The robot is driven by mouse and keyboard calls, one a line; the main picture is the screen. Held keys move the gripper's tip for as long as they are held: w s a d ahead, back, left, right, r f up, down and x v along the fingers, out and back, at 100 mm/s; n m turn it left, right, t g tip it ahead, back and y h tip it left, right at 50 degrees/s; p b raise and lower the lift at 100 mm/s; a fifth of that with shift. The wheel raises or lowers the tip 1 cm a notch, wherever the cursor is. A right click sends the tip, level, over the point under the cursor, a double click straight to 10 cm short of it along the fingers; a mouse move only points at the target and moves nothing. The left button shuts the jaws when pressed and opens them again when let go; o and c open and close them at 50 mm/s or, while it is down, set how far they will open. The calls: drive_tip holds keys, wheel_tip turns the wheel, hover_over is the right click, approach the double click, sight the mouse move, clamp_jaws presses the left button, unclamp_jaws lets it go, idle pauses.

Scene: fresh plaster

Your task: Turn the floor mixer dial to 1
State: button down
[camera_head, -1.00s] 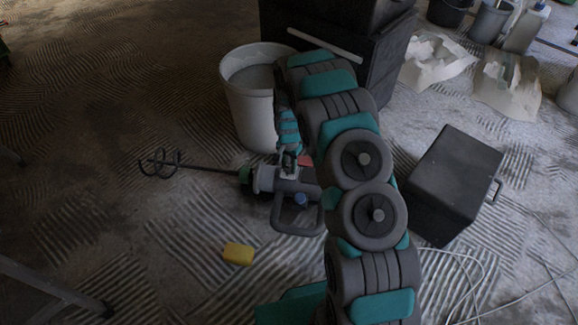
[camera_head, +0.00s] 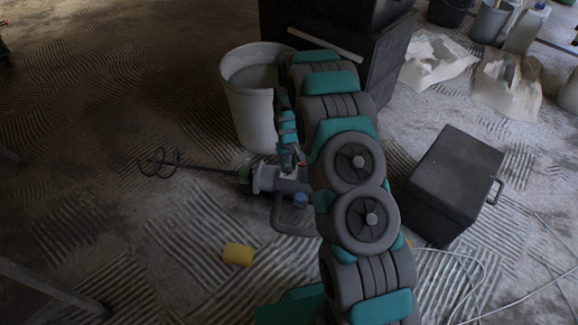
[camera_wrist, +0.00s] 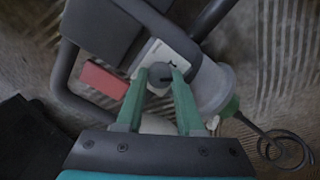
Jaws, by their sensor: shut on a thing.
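The floor mixer (camera_head: 266,179) lies on the floor, its long shaft and spiral paddle (camera_head: 160,163) pointing left in the head view. In the wrist view its grey body and handle (camera_wrist: 67,72) fill the upper part. The dial (camera_wrist: 160,73) is a small grey round knob with a dark mark, on a pale plate of the mixer. My gripper (camera_wrist: 158,90) has its two green fingers on either side of the dial, shut on it. In the head view my gripper (camera_head: 290,160) is over the mixer body, partly hidden by my arm. The numbers around the dial are not readable.
A red block-like part (camera_wrist: 103,79) shows beside the dial. A pale bucket (camera_head: 250,110) stands just behind the mixer, with black crates (camera_head: 385,65) further back. A yellow sponge-like block (camera_head: 238,254) lies in front. A dark box (camera_head: 455,180) and cables are at right.

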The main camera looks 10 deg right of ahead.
sight(289, 167)
drive_tip(key=shift+n, duration=1.9)
drive_tip(key=shift+b, duration=0.3)
drive_tip(key=c, duration=0.5)
unclamp_jaws()
drive_tip(key=shift+c, duration=0.2)
drive_tip(key=shift+r, duration=0.15)
wheel_tip(289, 167, up, 6)
drive_tip(key=shift+r, duration=0.75)
